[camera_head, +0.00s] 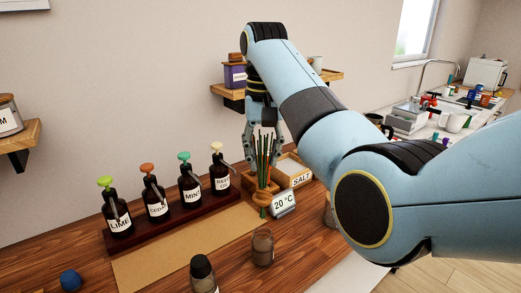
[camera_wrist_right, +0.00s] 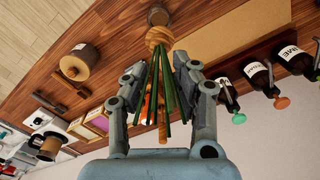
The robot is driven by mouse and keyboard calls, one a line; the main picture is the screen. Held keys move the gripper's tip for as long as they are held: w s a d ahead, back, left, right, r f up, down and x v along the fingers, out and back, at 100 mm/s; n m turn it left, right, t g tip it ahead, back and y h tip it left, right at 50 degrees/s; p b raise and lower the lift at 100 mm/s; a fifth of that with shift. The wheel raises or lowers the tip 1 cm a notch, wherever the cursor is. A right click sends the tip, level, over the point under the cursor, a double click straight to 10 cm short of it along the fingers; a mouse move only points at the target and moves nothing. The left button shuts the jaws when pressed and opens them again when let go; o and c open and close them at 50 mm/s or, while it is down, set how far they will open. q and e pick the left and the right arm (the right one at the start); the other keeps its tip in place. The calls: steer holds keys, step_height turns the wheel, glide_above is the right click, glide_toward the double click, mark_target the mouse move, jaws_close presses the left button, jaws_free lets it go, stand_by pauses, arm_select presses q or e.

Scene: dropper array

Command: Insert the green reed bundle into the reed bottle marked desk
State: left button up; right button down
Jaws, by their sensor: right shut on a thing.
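The reed bundle (camera_head: 262,150) has several thin dark green sticks among orange-brown ones. My right gripper (camera_head: 264,158) is shut around the sticks above that piece. In the right wrist view, the green sticks (camera_wrist_right: 168,92) pass between the fingers (camera_wrist_right: 163,72), and the wood piece (camera_wrist_right: 159,37) lies beyond the fingertips. A small brownish glass bottle (camera_head: 262,247) stands in front. I cannot read a desk mark on any bottle. My left gripper is not in view.
Pump bottles stand in a dark rack at left, including lime (camera_head: 118,215) and mint (camera_head: 190,183). A tan mat (camera_head: 180,249) lies clear. A black-capped bottle (camera_head: 203,276) stands in front.

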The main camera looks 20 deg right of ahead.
mark_target(263, 188)
steer(key=shift+s, duration=0.15)
steer(key=shift+f, duration=2.05)
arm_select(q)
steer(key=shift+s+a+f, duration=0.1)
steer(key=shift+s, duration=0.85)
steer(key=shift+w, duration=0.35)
arm_select(e)
steer(key=shift+f, duration=0.1)
